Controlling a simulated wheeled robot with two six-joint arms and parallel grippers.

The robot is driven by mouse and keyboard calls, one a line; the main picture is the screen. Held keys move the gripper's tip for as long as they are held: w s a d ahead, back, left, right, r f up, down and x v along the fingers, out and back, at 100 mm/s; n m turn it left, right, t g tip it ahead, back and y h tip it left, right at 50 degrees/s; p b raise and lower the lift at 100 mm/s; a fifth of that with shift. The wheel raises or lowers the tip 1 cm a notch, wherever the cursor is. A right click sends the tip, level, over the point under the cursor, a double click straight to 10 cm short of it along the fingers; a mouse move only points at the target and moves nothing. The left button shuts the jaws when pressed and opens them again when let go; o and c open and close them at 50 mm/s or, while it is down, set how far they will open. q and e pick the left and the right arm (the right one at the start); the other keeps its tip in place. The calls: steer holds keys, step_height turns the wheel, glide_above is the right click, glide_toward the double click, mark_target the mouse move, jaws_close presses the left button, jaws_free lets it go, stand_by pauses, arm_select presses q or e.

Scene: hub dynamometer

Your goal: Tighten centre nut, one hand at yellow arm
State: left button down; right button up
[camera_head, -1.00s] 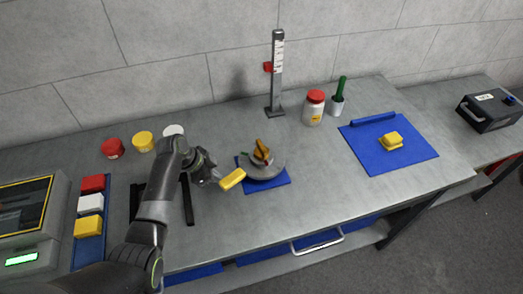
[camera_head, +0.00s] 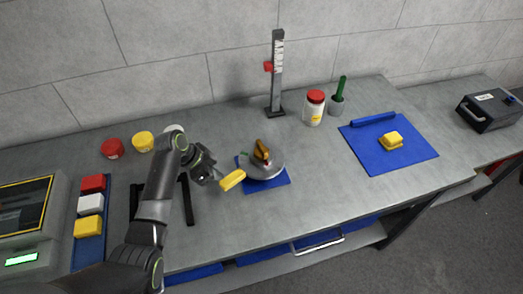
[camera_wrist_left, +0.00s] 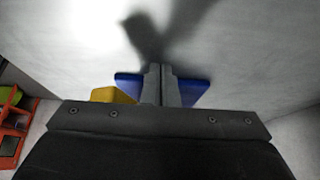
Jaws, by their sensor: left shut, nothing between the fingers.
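A round grey hub disc (camera_head: 270,170) sits on a small blue mat (camera_head: 280,187) at the middle of the bench. An orange-yellow piece (camera_head: 261,150) stands on its centre; a nut there is too small to make out. The yellow arm (camera_head: 232,180) sticks out from the disc's left side. My left gripper (camera_head: 216,177) is shut and empty, just left of the yellow arm; I cannot tell whether it touches. In the left wrist view its closed fingers (camera_wrist_left: 161,84) show before the blue mat (camera_wrist_left: 194,92), with a yellow block (camera_wrist_left: 112,95) to their left. My right gripper is not in view.
A grey gauge post (camera_head: 276,80) with a red slider stands behind the hub. A red-lidded jar (camera_head: 314,107) and a green-handled tool in a cup (camera_head: 337,103) stand to its right. A blue mat (camera_head: 410,157) holds a yellow block. Bench between hub and this mat is clear.

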arm_select(q)
steer(key=shift+s+d, duration=0.65)
steer(key=shift+s, duration=0.15)
steer(key=shift+s+d, duration=0.1)
steer(key=shift+w+a, duration=0.25)
steer(key=shift+w, duration=0.05)
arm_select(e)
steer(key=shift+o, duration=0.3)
